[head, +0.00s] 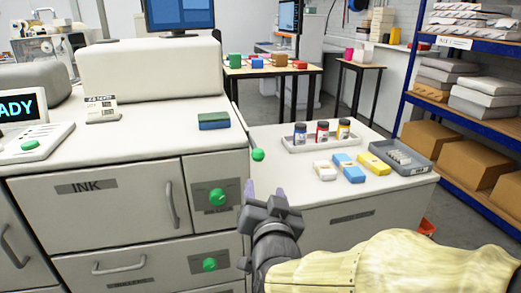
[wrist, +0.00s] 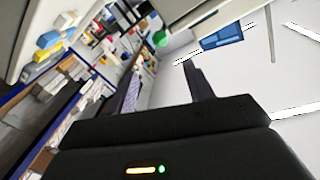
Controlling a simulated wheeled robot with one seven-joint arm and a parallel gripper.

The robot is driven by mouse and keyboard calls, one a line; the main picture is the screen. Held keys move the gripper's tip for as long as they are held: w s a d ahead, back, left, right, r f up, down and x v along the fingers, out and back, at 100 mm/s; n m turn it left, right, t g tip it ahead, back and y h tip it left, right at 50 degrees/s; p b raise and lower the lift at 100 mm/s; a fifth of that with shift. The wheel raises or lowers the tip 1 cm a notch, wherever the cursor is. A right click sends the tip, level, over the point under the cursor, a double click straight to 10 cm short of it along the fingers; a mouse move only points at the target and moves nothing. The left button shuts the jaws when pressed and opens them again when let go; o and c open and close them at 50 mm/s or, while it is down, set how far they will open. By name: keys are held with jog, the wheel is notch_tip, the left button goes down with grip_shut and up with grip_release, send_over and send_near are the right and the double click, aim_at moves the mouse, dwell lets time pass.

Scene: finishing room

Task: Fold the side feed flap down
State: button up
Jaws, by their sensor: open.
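The side feed flap (head: 240,118) shows in the head view as a thin pale panel, nearly edge-on and standing up along the right side of the white machine. A round green knob (head: 257,155) sits at its near end. My gripper (head: 265,192) is open and empty, just below and in front of this knob in the head view, apart from it. In the wrist view the green knob (wrist: 160,38) lies beyond the fingertips, roughly between the two fingers, by a pale panel edge. The flap's hinge cannot be made out.
The machine's front has grey-plated green knobs (head: 217,197) and an INK door (head: 100,208). A white side top (head: 285,168) at right holds a tray of bottles (head: 322,137), small boxes (head: 348,168) and a grey tray (head: 400,153). Blue shelving (head: 480,128) stands far right.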

aim_at(259, 158)
jog(key=w+p, duration=0.1)
jog(key=w, duration=0.4)
jog(key=w+a+p, duration=0.1)
jog(key=w+p, duration=0.1)
jog(key=w, duration=0.4)
jog(key=w+a+p, duration=0.1)
jog(key=w+p, duration=0.1)
jog(key=w, duration=0.3)
jog(key=shift+w+f, duration=0.1)
jog(key=shift+w, duration=0.25)
jog(key=shift+s, duration=0.1)
grip_shut()
